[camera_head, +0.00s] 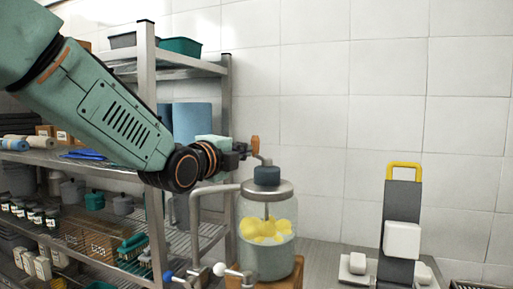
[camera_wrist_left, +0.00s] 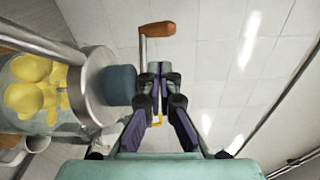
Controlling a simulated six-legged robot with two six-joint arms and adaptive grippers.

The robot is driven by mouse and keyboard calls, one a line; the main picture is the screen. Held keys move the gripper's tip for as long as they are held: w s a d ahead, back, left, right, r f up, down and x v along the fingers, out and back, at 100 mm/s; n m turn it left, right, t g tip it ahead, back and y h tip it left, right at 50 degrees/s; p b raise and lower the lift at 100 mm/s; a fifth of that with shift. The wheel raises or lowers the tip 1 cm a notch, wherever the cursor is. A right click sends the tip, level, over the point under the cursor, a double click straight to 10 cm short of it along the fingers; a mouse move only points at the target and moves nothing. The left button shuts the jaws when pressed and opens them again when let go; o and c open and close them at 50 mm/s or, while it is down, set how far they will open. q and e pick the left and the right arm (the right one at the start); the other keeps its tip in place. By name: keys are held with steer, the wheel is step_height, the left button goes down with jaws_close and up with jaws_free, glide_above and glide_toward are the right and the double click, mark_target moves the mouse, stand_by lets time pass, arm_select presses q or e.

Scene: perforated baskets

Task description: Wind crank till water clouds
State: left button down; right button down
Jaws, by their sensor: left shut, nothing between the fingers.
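A clear jar (camera_head: 266,258) with a metal lid and a dark blue cap (camera_head: 267,175) stands on a wooden base. Several yellow lumps (camera_head: 262,231) sit in its upper part, above greyish-green water. The crank handle (camera_head: 255,145) is orange-brown, on a metal arm above the cap; it also shows in the left wrist view (camera_wrist_left: 158,29). My left gripper (camera_head: 242,150) is shut and empty close beside the crank. In the left wrist view its fingertips (camera_wrist_left: 157,72) lie near the crank's metal arm, below the handle; I cannot tell whether they touch. My right gripper is out of view.
A metal shelf rack (camera_head: 146,100) with bins, jars and brushes fills the left. A metal pipe (camera_head: 195,215) bends beside the jar. White and blue knobs (camera_head: 219,269) are below. A dark board with a yellow handle (camera_head: 404,167) stands at right. Tiled wall lies behind.

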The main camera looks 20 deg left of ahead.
mark_target(258, 147)
arm_select(q)
steer(key=shift+w+d+r, duration=0.15)
steer(key=shift+w+r, duration=0.05)
steer(key=shift+w, duration=0.1)
steer(key=w, duration=0.2)
steer(key=w+p, duration=0.1)
steer(key=w, duration=0.1)
steer(key=w+d, duration=0.1)
steer(key=w, duration=0.2)
steer(key=shift+f+p, duration=0.3)
steer(key=shift+p, duration=0.05)
steer(key=shift+w+r, duration=0.1)
steer(key=shift+w, duration=0.55)
steer(key=shift+w+d+r, duration=0.1)
steer(key=shift+d, duration=0.05)
steer(key=shift+w, duration=0.1)
steer(key=shift+w+f, duration=0.2)
steer(key=shift+w, duration=0.05)
steer(key=shift+s+r, duration=0.1)
steer(key=shift+s, duration=0.15)
